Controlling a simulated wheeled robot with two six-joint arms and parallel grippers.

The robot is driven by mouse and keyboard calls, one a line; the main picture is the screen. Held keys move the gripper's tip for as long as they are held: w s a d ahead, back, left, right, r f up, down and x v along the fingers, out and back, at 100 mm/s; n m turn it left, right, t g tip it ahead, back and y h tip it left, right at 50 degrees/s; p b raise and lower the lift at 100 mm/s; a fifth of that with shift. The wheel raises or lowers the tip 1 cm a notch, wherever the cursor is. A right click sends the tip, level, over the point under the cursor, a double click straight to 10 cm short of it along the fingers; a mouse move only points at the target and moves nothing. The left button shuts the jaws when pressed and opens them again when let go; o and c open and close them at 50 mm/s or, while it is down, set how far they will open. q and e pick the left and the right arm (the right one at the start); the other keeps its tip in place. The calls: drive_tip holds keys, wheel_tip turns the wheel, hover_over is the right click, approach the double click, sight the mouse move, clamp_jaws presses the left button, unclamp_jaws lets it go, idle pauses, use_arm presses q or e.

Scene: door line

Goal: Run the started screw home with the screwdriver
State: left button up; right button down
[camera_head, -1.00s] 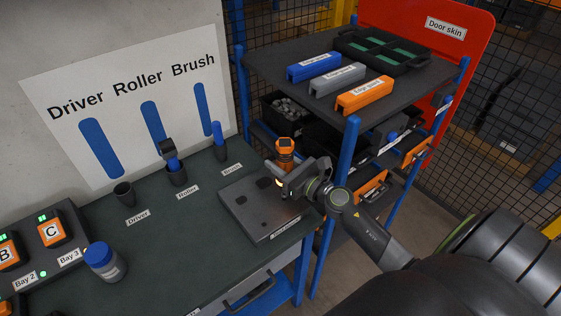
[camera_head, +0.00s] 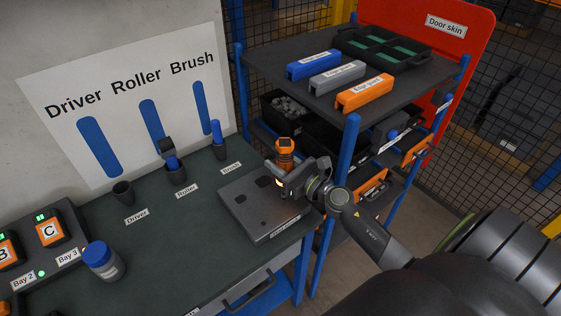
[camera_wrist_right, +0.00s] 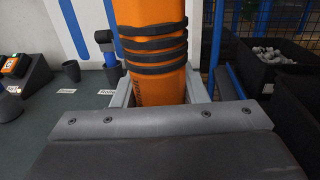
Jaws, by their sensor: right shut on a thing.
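The orange and black screwdriver (camera_head: 285,150) stands upright over the grey metal block (camera_head: 258,209) on the bench. My right gripper (camera_head: 281,186) is shut on the screwdriver near the block's far right part. In the right wrist view the orange handle (camera_wrist_right: 152,60) with black bands sits between the two fingers. The screwdriver's lower end and the screw are hidden behind my gripper. My left gripper does not show.
The driver holder (camera_head: 123,192) is empty. The roller (camera_head: 173,163) and brush (camera_head: 217,133) stand in their holders. A blue-lidded jar (camera_head: 103,262) is at the front left. A shelf rack (camera_head: 349,140) stands close on the right.

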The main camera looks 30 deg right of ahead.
sight(280, 144)
drive_tip(key=shift+f+b, duration=0.4)
drive_tip(key=shift+b, duration=0.1)
idle(1.2)
idle(0.6)
wheel_tip(280, 144, up, 7)
drive_tip(key=p, duration=0.7)
drive_tip(key=shift+r, duration=0.15)
drive_tip(key=shift+w, duration=0.1)
